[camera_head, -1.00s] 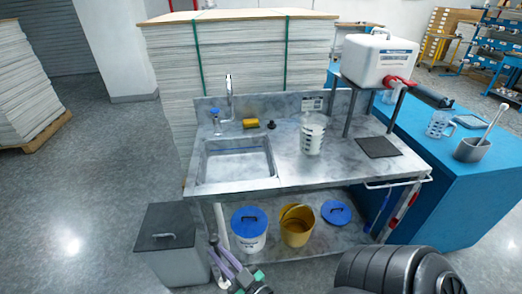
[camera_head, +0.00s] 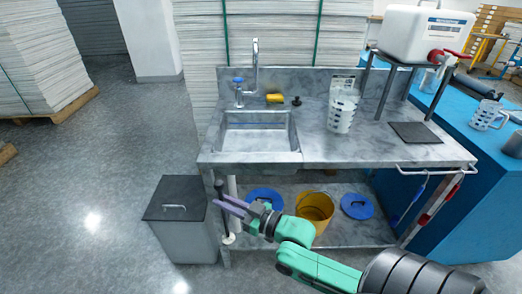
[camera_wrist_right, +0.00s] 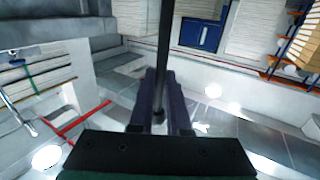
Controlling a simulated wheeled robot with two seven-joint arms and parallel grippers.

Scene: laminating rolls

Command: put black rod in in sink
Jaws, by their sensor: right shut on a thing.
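My right gripper (camera_head: 228,206) has purple fingers and is shut on the black rod (camera_head: 220,190). The rod stands roughly upright in front of the bench's left front leg, below the counter top and next to the grey bin. In the right wrist view the rod (camera_wrist_right: 165,45) runs up between the two purple fingers (camera_wrist_right: 160,100). The sink (camera_head: 257,146) is an empty grey basin set in the left part of the counter, above and behind the gripper. My left gripper is not in view.
A tap (camera_head: 255,70), yellow sponge (camera_head: 275,98) and black plug (camera_head: 296,101) are behind the sink. A clear jug (camera_head: 342,112) stands to its right. The grey bin (camera_head: 180,212) is left of the rod. A yellow bucket (camera_head: 315,212) stands on the lower shelf.

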